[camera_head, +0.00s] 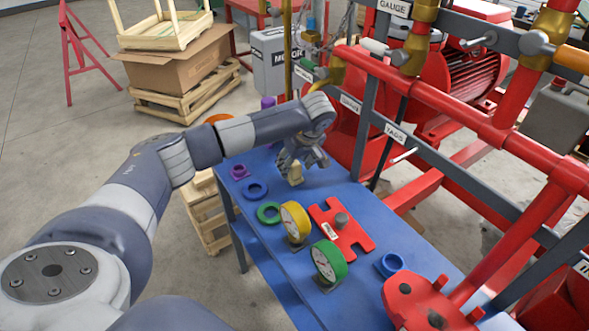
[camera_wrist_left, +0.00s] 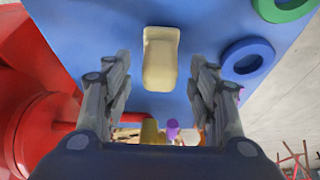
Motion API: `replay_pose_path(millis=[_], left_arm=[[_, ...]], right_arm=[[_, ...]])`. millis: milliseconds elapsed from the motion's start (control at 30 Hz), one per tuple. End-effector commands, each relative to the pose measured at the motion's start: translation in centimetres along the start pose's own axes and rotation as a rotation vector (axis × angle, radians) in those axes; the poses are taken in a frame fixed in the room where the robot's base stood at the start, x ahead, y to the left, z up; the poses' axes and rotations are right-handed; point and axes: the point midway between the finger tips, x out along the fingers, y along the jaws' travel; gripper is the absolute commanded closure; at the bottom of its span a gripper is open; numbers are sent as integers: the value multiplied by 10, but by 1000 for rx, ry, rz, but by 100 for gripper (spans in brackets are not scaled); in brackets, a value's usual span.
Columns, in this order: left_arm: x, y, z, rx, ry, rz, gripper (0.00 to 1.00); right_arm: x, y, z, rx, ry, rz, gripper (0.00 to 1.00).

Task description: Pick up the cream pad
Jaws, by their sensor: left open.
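The cream pad (camera_wrist_left: 160,58) lies on the blue table (camera_wrist_left: 95,25), a small rounded block seen in the left wrist view. In the head view the cream pad (camera_head: 296,174) shows just below my left gripper (camera_head: 301,164). In the left wrist view my left gripper (camera_wrist_left: 160,92) is open, with one finger to each side of the pad's near end and no visible contact. The right gripper is not in view.
A blue ring (camera_wrist_left: 248,60) and a green ring (camera_wrist_left: 285,8) lie right of the pad in the wrist view. Red pump pipes (camera_head: 440,100) border the right side.

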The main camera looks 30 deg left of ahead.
Motion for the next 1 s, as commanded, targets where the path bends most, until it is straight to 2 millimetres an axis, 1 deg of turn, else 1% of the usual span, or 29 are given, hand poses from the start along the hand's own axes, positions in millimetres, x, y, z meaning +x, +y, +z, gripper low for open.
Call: replay_pose_path(millis=[100,333,367,400,467,500,533,567,867,1000], left_arm=[[10,0,1,0,0,0,47],[12,0,1,1,1,2,47],[12,0,1,1,1,1,51],[12,0,1,1,1,1,60],[12,0,1,1,1,1,74],[11,0,1,1,1,1,83],[11,0,1,1,1,1,90],[11,0,1,1,1,1,94],[11,0,0,0,1,1,94],[7,0,-2,0,2,2,94]], right_arm=[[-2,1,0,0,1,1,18],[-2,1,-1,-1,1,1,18],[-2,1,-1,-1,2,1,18],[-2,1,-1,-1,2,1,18],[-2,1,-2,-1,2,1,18],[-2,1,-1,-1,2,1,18],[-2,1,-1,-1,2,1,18],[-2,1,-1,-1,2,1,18],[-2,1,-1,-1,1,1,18],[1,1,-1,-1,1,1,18]])
